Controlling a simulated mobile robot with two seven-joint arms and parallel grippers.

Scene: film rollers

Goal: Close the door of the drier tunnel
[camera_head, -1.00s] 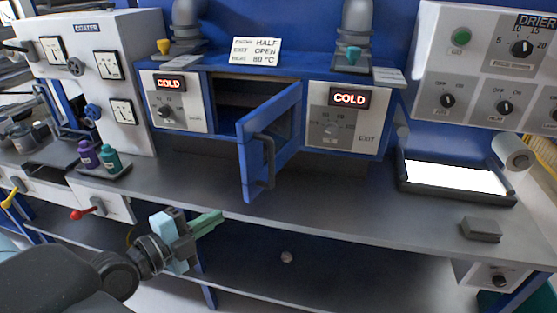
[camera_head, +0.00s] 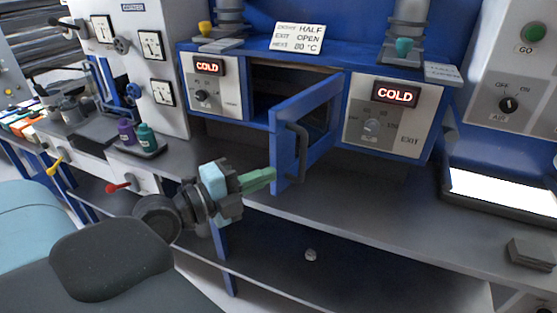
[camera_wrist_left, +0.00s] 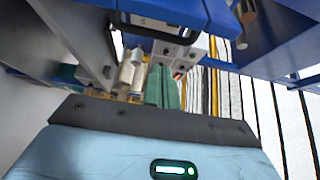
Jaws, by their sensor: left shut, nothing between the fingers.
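The drier tunnel's blue door (camera_head: 299,140) stands open, swung out toward me from the opening between the two panels marked COLD. A dark bar handle (camera_head: 297,152) is on its face. The dark tunnel opening (camera_head: 285,82) shows behind it. My left gripper (camera_head: 272,176), with green fingers shut and empty, is at the door's lower left edge; I cannot tell whether it touches. In the left wrist view the green fingers (camera_wrist_left: 163,88) are together, below a blue edge with a dark handle-like bar (camera_wrist_left: 150,33). My right gripper is not in view.
The grey bench (camera_head: 350,210) runs below the tunnel, with a lower shelf beneath. Purple and green bottles (camera_head: 147,138) stand on a tray at left. A white lit panel (camera_head: 500,190) and a grey block (camera_head: 530,252) lie at right.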

